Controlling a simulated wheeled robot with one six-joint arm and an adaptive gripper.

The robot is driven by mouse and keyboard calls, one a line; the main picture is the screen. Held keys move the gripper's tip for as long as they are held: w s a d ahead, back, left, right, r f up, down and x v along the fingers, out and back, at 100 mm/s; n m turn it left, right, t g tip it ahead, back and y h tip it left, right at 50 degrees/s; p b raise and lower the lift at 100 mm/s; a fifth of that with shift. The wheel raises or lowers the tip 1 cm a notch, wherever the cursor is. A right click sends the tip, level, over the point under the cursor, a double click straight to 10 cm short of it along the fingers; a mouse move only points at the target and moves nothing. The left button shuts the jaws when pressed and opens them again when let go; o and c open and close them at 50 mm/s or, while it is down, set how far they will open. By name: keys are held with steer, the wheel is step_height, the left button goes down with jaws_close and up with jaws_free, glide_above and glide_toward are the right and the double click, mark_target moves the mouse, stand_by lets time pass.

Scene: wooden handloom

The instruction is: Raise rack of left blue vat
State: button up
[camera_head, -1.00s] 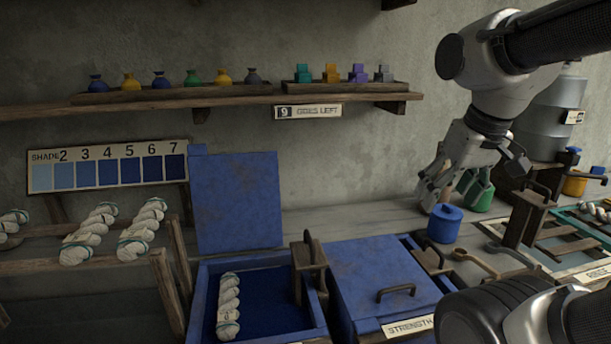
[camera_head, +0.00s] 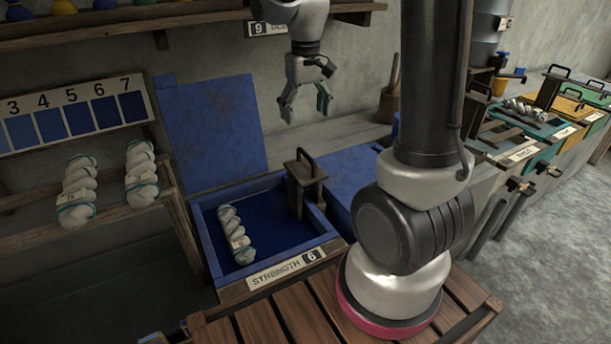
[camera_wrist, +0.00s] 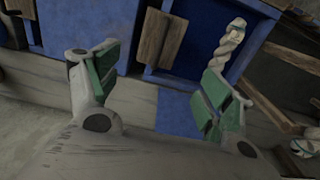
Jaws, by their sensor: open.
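The left blue vat (camera_head: 206,247) has its blue lid (camera_head: 212,135) standing up at the back, and its front label reads STRENGTH 6. Its wooden rack post (camera_head: 297,190), with a dark handle on top, stands at the right inside. A pale twisted skein (camera_head: 236,235) lies in the vat against the dark blue inside. My gripper (camera_head: 306,110) is open and empty, pointing down, above and behind the rack and apart from it. The wrist view shows the spread fingers (camera_wrist: 158,85), with the rack post (camera_wrist: 160,38) and skein (camera_wrist: 230,42) beyond them.
A second blue vat (camera_head: 345,168), its lid closed, stands right of the first, partly hidden by my arm. A skein stand (camera_head: 100,215) is at left. A shelf (camera_head: 130,30) runs along the wall above. Green and yellow vats stand far right.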

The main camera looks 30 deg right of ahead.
mark_target(306, 153)
step_height(306, 153, down, 13)
steer(key=shift+f, duration=0.1)
stand_by(0.7)
jaws_close()
steer(key=shift+r, duration=4.2)
steer(key=shift+o, duration=1)
jaws_free()
step_height(306, 153, up, 7)
